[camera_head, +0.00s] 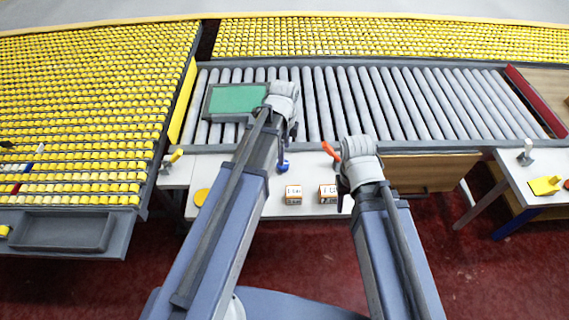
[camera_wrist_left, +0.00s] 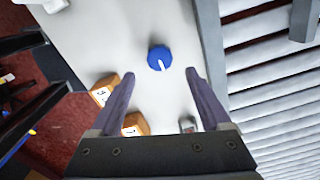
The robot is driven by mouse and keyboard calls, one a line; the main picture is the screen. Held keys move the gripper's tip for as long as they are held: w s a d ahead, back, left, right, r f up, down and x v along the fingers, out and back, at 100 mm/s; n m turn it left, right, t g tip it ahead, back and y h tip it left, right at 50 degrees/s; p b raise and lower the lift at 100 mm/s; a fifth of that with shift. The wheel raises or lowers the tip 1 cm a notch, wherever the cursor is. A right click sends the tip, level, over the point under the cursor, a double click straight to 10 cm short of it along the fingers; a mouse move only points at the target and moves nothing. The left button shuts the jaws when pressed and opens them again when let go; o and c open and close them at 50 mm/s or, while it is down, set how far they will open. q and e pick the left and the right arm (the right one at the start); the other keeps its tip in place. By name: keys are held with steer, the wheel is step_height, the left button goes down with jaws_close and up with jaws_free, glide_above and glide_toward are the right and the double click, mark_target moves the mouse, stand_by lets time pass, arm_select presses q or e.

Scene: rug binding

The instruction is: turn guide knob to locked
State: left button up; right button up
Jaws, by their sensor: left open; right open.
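A round blue knob with a white pointer mark (camera_wrist_left: 159,58) sits on the white table top in the left wrist view. In the head view only part of the blue knob (camera_head: 284,167) shows, beside my left arm. My left gripper (camera_wrist_left: 160,75) is open, its two fingers apart on either side of the knob's near side in the picture; I cannot tell the height gap. In the head view my left gripper (camera_head: 290,137) is partly hidden by its own wrist. My right gripper (camera_head: 344,187) is open, near the small boxes, its fingers mostly hidden.
Two small orange-and-white boxes (camera_head: 293,194) (camera_head: 327,194) stand on the white table near my right gripper. An orange lever (camera_head: 331,151) is close to my right wrist. A roller conveyor (camera_head: 340,100) carrying a green-topped panel (camera_head: 237,98) lies behind. A yellow disc (camera_head: 202,197) is at the left.

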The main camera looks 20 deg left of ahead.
arm_select(q)
step_height(320, 180, down, 6)
steer(key=b, duration=0.5)
steer(key=shift+r, duration=0.1)
steer(key=shift+c, duration=0.4)
jaws_close()
